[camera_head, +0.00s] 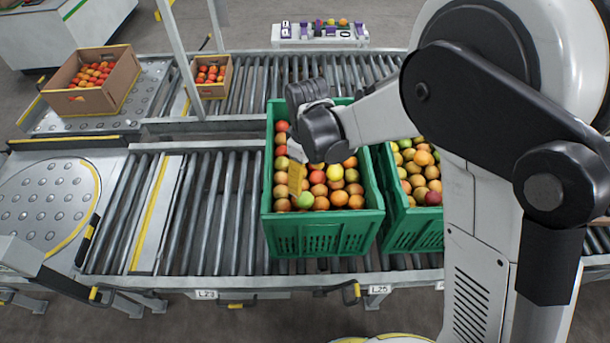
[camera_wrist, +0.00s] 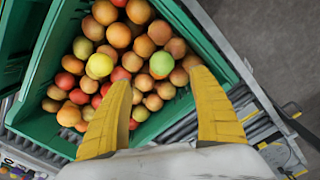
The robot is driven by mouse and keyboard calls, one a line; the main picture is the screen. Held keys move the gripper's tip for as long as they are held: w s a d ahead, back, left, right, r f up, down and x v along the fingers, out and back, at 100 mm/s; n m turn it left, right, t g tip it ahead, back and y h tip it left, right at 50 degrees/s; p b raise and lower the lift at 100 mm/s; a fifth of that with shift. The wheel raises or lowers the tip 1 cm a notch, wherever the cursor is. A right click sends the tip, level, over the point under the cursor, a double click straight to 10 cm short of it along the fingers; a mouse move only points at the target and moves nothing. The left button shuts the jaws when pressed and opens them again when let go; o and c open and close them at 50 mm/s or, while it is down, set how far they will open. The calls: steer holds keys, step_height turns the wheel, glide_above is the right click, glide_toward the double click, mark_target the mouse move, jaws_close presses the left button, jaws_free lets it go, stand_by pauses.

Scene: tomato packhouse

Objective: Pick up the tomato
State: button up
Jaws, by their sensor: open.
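Tomatoes in orange, red, yellow and green fill a green crate (camera_head: 322,239) on the roller conveyor. One green tomato (camera_head: 305,200) lies near the crate's front left, and it also shows in the wrist view (camera_wrist: 161,64). A yellow tomato (camera_wrist: 99,66) lies left of it in the wrist view. In the head view my gripper (camera_head: 296,178) hangs over the left part of the crate, partly hidden by the wrist. Whether a finger touches a tomato cannot be told.
A second green crate (camera_head: 416,240) of tomatoes stands close at the right, partly behind my arm. Cardboard boxes (camera_head: 95,98) and (camera_head: 212,90) a smaller box of red tomatoes stand at the back left. The rollers (camera_head: 215,210) left of the crate are clear.

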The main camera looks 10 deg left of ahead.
mark_target(304, 195)
steer(key=shift+a+f, duration=0.15)
steer(key=shift+f, duration=0.2)
steer(key=f+b, duration=0.1)
steer(key=f, duration=0.1)
steer(key=f+b, duration=0.1)
steer(key=f, duration=0.2)
steer(key=shift+w+d, duration=0.1)
steer(key=shift+d, duration=0.1)
steer(key=f+b, duration=0.1)
steer(key=f, duration=0.1)
steer(key=f+b, duration=0.2)
steer(key=f, duration=0.1)
steer(key=shift+a+f, duration=0.3)
steer(key=shift+r, duration=0.1)
steer(key=c, duration=0.9)
